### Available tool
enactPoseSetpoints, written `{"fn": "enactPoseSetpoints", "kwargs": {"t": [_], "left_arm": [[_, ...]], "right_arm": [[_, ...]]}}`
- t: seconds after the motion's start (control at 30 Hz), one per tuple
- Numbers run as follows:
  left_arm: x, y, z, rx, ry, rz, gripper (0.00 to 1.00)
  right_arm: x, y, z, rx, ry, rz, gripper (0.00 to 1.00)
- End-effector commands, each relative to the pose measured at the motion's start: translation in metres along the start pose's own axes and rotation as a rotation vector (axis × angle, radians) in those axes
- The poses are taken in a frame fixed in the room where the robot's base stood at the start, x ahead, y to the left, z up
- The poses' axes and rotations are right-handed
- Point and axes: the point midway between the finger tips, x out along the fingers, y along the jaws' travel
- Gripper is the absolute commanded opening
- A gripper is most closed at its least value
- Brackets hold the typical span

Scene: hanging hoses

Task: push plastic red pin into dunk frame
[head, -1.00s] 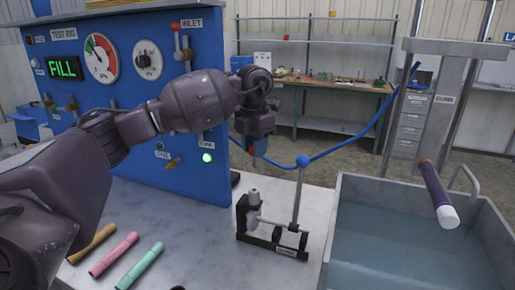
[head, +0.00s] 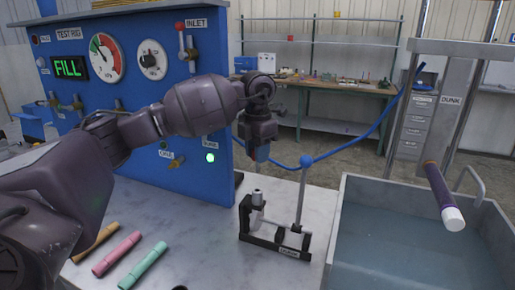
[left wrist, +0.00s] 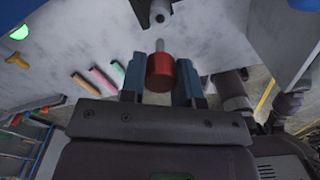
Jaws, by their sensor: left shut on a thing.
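My left gripper (head: 261,153) hangs in front of the blue panel's right edge, fingers down, above a small black stand. In the left wrist view its two blue fingers (left wrist: 160,80) are shut on the red pin (left wrist: 160,70), a red cylinder with a thin grey tip pointing away from my palm. The pin is mostly hidden by the fingers in the head view. The dunk frame (head: 448,75) is a grey metal frame labelled DUNK, standing at the tank on the right, well apart from the pin. My right gripper is not in view.
A water tank (head: 345,215) fills the right; a purple hose with a white end (head: 441,195) hangs over it. A black stand (head: 272,243) sits on the bench below my gripper. A blue hose (head: 345,150) runs behind. Yellow, pink and green tubes (head: 118,254) lie front left.

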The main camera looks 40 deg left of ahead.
Motion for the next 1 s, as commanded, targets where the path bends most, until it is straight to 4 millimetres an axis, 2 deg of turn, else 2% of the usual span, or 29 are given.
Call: {"fn": "enactPoseSetpoints", "kwargs": {"t": [0.23, 0.5, 0.73, 1.0], "left_arm": [[0.023, 0.0, 0.0, -0.001, 0.004, -0.001, 0.03], [0.041, 0.0, 0.0, 0.0, 0.002, -0.001, 0.03], [0.045, 0.0, 0.0, 0.0, 0.001, 0.0, 0.03], [0.044, 0.0, 0.0, 0.0, 0.0, 0.0, 0.03]], "right_arm": [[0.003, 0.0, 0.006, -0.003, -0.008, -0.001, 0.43], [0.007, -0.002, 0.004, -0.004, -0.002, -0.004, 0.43], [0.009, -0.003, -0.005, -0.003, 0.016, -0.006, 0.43], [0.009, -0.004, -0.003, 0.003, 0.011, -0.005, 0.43]]}}
